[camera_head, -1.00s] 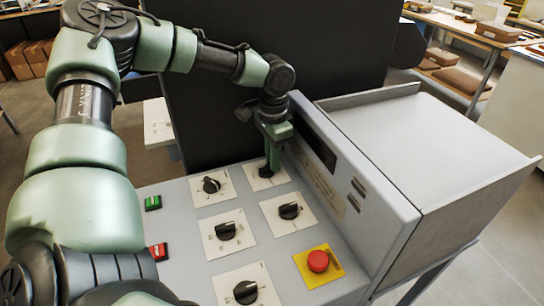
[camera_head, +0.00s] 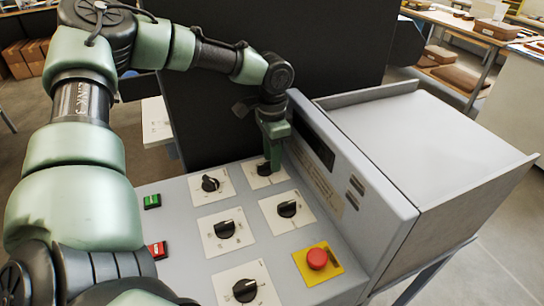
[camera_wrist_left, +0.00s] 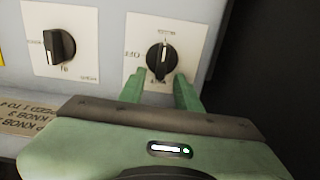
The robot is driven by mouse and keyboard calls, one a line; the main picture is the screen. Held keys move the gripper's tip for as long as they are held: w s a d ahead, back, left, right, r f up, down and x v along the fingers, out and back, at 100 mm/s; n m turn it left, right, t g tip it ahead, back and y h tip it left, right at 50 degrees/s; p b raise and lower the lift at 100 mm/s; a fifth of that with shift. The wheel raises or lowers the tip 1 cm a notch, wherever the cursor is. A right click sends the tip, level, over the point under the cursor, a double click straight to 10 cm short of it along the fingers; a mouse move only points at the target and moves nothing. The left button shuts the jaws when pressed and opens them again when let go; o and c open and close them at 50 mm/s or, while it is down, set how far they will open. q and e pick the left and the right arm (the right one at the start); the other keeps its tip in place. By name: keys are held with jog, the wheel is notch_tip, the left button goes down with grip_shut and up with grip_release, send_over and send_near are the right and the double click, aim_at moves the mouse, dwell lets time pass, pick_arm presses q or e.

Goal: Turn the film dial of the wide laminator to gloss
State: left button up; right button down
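The wide laminator's grey panel (camera_head: 180,240) carries several black dials on white plates. My left gripper (camera_head: 267,158) is at the far dial (camera_head: 263,169) next to the upright housing. In the left wrist view that dial (camera_wrist_left: 160,62) lies just beyond the open fingertips (camera_wrist_left: 164,76), and its white mark runs nearly up and down in the picture. The fingers appear clear of it, one toward each side. The plate's lettering is too small to read surely, so I cannot tell which dial is the film dial. My right gripper is not in view.
A red stop button (camera_head: 317,259) sits on a yellow plate near the front. Green (camera_head: 152,201) and red (camera_head: 157,250) switches line the left edge. The upright housing (camera_head: 350,185) stands close right of the gripper. A neighbouring dial (camera_wrist_left: 60,46) shows in the wrist view.

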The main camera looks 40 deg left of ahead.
pick_arm(q)
jog(key=shift+r+b, duration=0.65)
jog(key=shift+r, duration=3.25)
